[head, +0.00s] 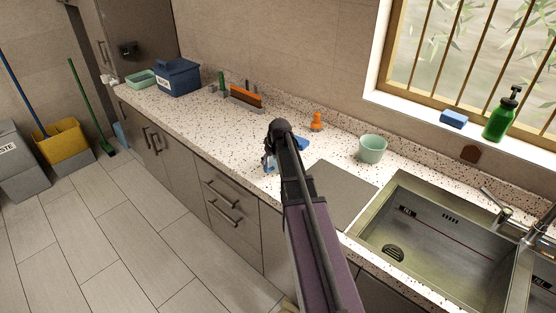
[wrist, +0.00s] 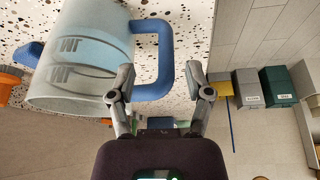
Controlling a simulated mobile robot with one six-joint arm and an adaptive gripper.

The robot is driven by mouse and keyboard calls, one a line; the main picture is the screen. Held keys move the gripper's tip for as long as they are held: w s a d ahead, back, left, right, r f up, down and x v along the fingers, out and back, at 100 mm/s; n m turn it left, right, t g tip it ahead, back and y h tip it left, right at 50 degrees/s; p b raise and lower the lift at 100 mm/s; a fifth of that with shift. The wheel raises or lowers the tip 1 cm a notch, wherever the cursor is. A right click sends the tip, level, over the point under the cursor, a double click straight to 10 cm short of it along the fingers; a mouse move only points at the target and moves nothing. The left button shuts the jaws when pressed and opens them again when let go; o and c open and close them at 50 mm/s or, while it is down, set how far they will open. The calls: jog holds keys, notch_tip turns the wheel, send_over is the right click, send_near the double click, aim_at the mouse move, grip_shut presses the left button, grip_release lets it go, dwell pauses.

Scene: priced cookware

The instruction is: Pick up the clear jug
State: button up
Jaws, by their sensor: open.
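The clear jug (wrist: 80,62) fills the upper left of the wrist view. It is see-through, with dark marks on its wall and a blue handle (wrist: 164,55). My gripper (wrist: 161,76) is open, with one finger on each side of the lower part of the handle; the left finger overlaps the jug's edge in the picture. I cannot tell whether either finger touches it. In the head view my arm hides most of the jug; only a small bluish, clear part (head: 268,163) shows beside my wrist on the counter.
The speckled counter (head: 200,122) has a green cup (head: 372,149), an orange item (head: 316,121) and a blue item (head: 302,144) near my wrist. The sink (head: 440,245) is at right. A blue bin (head: 178,78) stands farther left. The counter's middle left is clear.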

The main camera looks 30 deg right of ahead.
aim_at(266, 170)
jog(key=shift+a+b+x, duration=0.15)
jog(key=shift+b+x, duration=0.6)
jog(key=shift+x, duration=0.1)
jog(key=shift+a+b+x, duration=0.15)
jog(key=shift+b+x, duration=0.55)
jog(key=shift+x, duration=0.15)
jog(key=shift+b+x, duration=0.7)
jog(key=shift+x, duration=0.1)
jog(key=shift+s, duration=0.1)
grip_shut()
